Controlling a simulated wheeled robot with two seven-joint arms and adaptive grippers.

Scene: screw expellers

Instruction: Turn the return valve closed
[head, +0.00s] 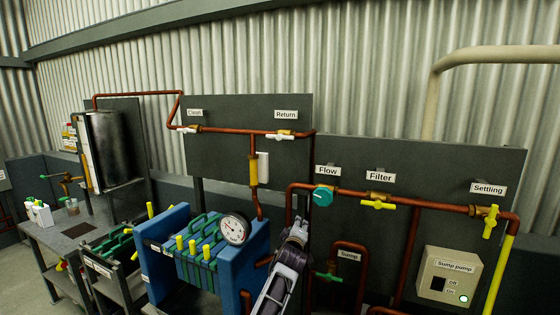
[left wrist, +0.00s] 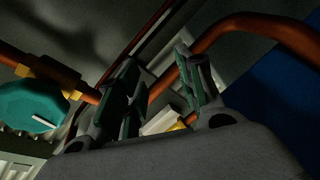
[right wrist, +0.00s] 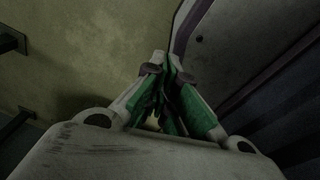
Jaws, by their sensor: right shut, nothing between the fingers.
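The return valve (head: 280,136) sits on the upper copper pipe under the "Return" label (head: 286,114). Its white handle lies roughly level, along the pipe. My left gripper (head: 299,228) is below it and slightly right, in front of the pipes and apart from the valve. In the left wrist view my left gripper (left wrist: 162,75) has its fingers spread, with a copper pipe behind the gap. A small pale piece behind the fingers there is too hidden to identify. My right gripper (right wrist: 166,65) is shut and empty in the right wrist view; it does not show in the head view.
The teal flow knob (head: 323,196) is right of my left gripper, and also shows in the left wrist view (left wrist: 32,106). The blue press (head: 170,250) with a gauge (head: 234,229) stands left. The clean valve (head: 188,130) is on the same upper pipe.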

